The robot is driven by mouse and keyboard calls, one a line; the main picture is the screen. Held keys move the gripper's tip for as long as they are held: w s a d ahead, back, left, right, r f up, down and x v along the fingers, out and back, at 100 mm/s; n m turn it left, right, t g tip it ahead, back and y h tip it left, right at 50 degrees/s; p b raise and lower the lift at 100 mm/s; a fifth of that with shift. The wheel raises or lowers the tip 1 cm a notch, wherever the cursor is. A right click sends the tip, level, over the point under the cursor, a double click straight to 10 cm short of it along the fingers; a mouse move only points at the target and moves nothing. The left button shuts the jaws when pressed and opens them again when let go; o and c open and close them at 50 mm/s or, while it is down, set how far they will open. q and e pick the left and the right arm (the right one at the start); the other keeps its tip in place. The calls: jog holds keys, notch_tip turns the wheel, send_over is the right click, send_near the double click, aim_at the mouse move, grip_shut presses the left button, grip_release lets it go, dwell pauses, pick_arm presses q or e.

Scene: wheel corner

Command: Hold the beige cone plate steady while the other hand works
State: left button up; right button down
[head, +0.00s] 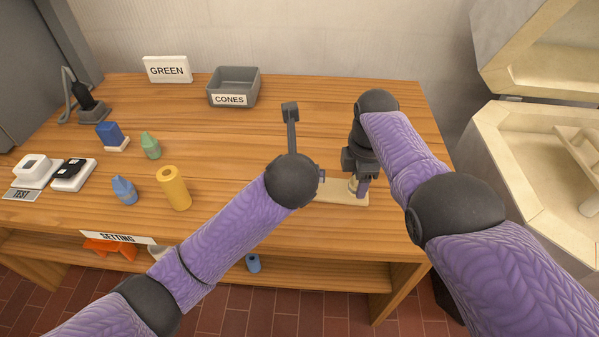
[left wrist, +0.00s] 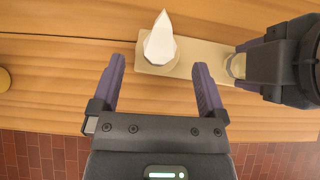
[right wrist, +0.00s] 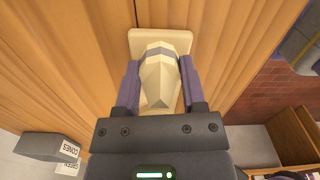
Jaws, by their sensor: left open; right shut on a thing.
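The beige cone plate (head: 335,190) lies near the table's front edge, partly hidden by my arms in the head view. In the left wrist view the plate (left wrist: 205,60) carries a white faceted cone (left wrist: 160,42) at its left end. My right gripper (head: 360,187) is shut on the beige faceted upright part (right wrist: 158,80) at the plate's other end; the plate's edge (right wrist: 160,34) shows beyond the fingers. My left gripper (left wrist: 160,68) is open and empty, its fingertips just short of the white cone, one towards each side. In the head view its fingers are mostly hidden behind my arm.
On the table's left stand a yellow cylinder (head: 173,188), a blue cone (head: 124,190), a green cone (head: 150,146) and a blue block (head: 109,134). A grey CONES bin (head: 233,82) and GREEN sign (head: 167,69) stand at the back. The table's middle is clear.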

pick_arm(q)
jog(key=x, duration=0.5)
jog(key=shift+w+f, duration=0.1)
jog(key=shift+c, duration=0.3)
grip_shut()
jog(key=c, duration=0.6)
grip_release()
grip_shut()
jog(key=shift+r, duration=1.55)
